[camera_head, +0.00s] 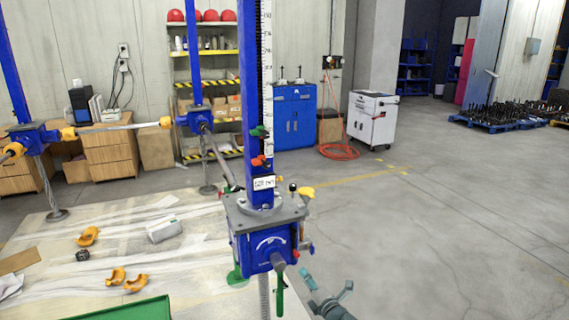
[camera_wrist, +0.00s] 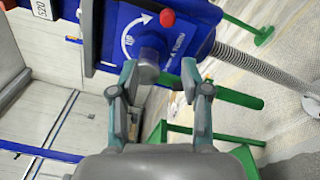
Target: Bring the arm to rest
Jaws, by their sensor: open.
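My gripper (camera_head: 328,284) is open and empty in the head view, low and just right of the nearest screw jack. The jack has a blue gearbox (camera_head: 262,250) with a white curved arrow, a grey shaft end (camera_head: 278,261) and a green crank handle (camera_head: 280,297) hanging down. In the wrist view the fingers of my gripper (camera_wrist: 160,82) are spread, with the shaft end (camera_wrist: 148,68) showing beyond and between them. The green handle (camera_wrist: 238,97) runs off to the right behind the right finger. I cannot tell whether a finger touches anything.
A blue post with a scale (camera_head: 266,70) rises from the jack. Other jacks (camera_head: 199,120) stand behind, joined by shafts. Orange parts (camera_head: 88,236) lie on the floor sheet, near a green tray edge (camera_head: 120,312). The floor (camera_head: 450,240) at right is clear.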

